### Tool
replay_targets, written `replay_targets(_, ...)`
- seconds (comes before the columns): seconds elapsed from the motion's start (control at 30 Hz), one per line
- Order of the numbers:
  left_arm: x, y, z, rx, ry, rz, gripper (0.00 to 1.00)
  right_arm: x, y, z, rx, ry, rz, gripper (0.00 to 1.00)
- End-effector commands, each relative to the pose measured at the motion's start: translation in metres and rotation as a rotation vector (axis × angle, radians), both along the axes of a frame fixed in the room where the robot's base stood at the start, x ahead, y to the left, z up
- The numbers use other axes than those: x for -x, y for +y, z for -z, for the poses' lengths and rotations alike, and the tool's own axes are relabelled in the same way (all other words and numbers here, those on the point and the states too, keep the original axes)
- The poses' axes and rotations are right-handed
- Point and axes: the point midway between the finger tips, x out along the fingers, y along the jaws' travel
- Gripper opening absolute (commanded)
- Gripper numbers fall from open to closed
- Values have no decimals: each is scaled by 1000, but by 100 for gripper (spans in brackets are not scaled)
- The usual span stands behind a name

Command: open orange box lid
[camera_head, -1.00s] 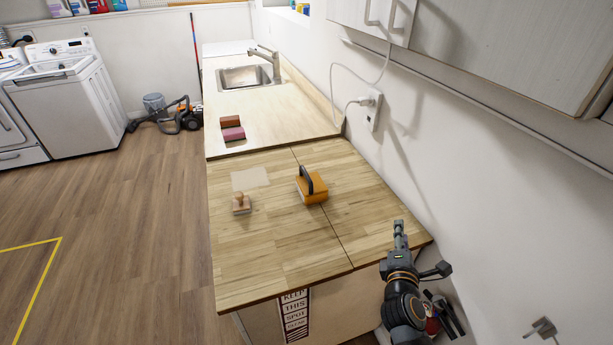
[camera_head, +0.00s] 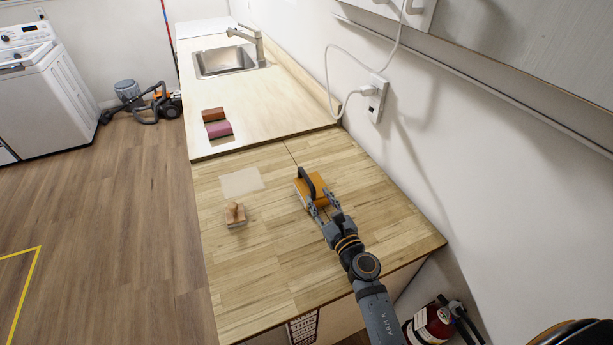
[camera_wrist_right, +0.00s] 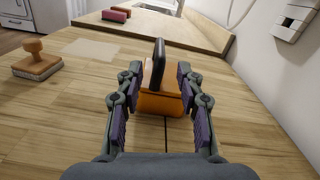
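The orange box (camera_head: 308,190) sits on the wooden counter, with a black arched handle (camera_head: 306,181) standing up on its top. In the right wrist view the orange box (camera_wrist_right: 161,102) lies between and just ahead of the fingers, with the dark handle (camera_wrist_right: 157,64) upright above it. My right gripper (camera_head: 324,205) is open at the near side of the box, its two fingers spread on either side of the handle. I see no clear contact. My left gripper is not in view.
A wooden stamp (camera_head: 235,215) stands left of the box, near a pale paper square (camera_head: 241,182). A brown block (camera_head: 213,114) and a pink block (camera_head: 219,130) lie farther back before the sink (camera_head: 224,62). A wall runs along the right. The counter's front left is clear.

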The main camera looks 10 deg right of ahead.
Motion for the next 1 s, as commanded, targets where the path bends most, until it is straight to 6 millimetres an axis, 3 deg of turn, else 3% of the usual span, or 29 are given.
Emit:
replay_targets(0.07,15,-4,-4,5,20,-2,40,-18,4,-4,-2,-3,0,37)
replay_targets(0.17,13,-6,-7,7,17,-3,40,-40,8,-4,-1,-4,0,37)
replay_targets(0.4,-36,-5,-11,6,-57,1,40,-77,15,-2,-1,-2,1,37)
replay_targets(0.53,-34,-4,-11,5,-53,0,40,-84,17,-2,-1,-1,1,37)
replay_targets(0.77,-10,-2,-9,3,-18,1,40,-84,17,-2,-2,-1,2,37)
replay_targets(1.0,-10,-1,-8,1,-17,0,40,-84,17,-2,-2,-1,2,6)
